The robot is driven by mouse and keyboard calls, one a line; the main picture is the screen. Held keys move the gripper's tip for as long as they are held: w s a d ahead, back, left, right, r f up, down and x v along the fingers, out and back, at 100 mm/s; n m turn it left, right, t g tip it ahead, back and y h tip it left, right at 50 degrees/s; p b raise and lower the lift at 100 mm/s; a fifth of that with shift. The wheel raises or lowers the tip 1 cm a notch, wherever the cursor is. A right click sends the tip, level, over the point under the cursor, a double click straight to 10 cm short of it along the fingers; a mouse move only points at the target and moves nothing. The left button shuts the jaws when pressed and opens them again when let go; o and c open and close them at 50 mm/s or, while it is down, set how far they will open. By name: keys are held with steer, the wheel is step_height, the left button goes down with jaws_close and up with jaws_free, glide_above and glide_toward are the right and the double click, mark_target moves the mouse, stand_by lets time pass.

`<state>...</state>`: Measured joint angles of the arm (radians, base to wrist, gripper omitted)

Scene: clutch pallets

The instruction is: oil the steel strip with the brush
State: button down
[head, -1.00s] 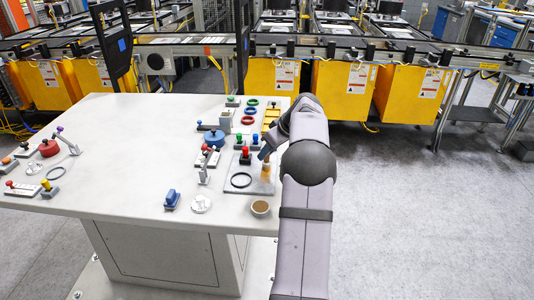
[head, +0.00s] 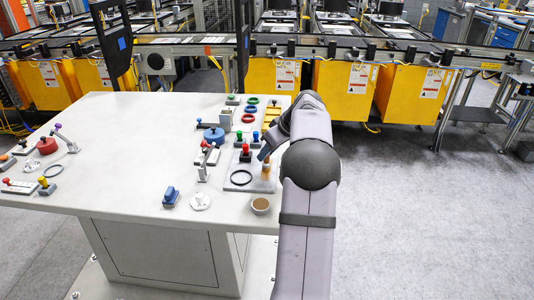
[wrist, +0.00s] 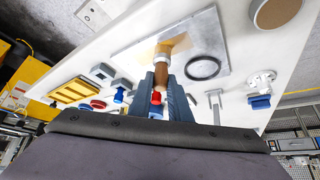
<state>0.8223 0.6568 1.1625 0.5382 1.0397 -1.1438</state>
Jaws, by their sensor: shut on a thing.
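My gripper (wrist: 162,82) is shut on the brush (wrist: 161,74), which has a wooden handle and a pale head. The brush also shows in the head view (head: 266,172), below my gripper (head: 265,156). The brush head is at the flat grey steel piece (wrist: 206,32), which I take for the steel strip; it shows in the head view (head: 262,187) near the table's right edge. An amber film (wrist: 150,48) lies on the steel around the brush head. Whether the bristles press on it is hard to tell. A cup with brown contents (head: 261,206) stands just in front of the steel.
A black ring (head: 241,178) lies on the steel left of the brush. Red, green and blue knobbed parts (head: 245,154) stand close behind. A toggle clamp (head: 205,165) and a blue block (head: 170,196) are to the left. The table's (head: 110,190) middle left is clear.

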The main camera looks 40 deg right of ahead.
steer(key=shift+s+a, duration=0.15)
steer(key=shift+s+a+b, duration=0.25)
steer(key=shift+b, duration=0.3)
steer(key=shift+f, duration=0.1)
steer(key=shift+s+a+b, duration=1.2)
steer(key=shift+b, duration=0.6)
steer(key=shift+r, duration=0.25)
steer(key=shift+r+p, duration=2.6)
steer(key=shift+r, duration=0.3)
